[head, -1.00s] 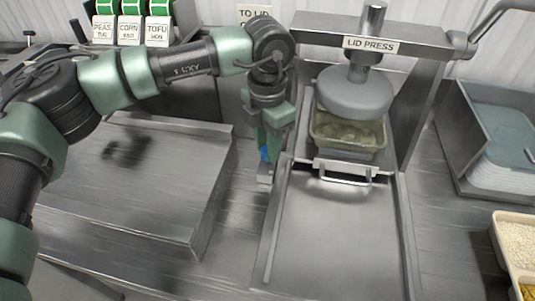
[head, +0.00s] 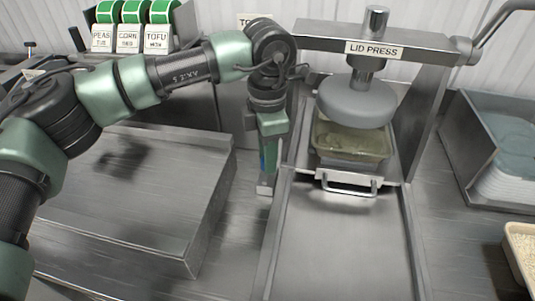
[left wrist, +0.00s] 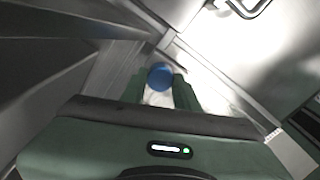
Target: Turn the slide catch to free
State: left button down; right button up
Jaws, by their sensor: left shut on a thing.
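The slide catch has a blue knob, beside the left rail of the lid press slide. The knob (left wrist: 160,76) shows clearly between my fingers in the left wrist view; only a thin blue sliver (head: 263,161) shows in the head view. My left gripper (head: 268,160) points down there and is shut on the knob; its two green fingers (left wrist: 161,92) flank it in the left wrist view. The rest of the catch is mostly hidden by the gripper. My right gripper is not in view.
The lid press (head: 357,102) stands over a lidded tub (head: 350,141) at the slide's far end. The slide's handle (head: 349,188) faces me, and its front track is empty. A raised steel plate (head: 150,190) lies left. A bin (head: 485,165) stands right.

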pick_arm(q)
jog(key=c, duration=1.1)
grip_release()
jog(key=shift+o, duration=0.2)
notch_tip(320, 180, up, 8)
jog(key=shift+f+b, duration=0.1)
jog(key=shift+b, duration=0.25)
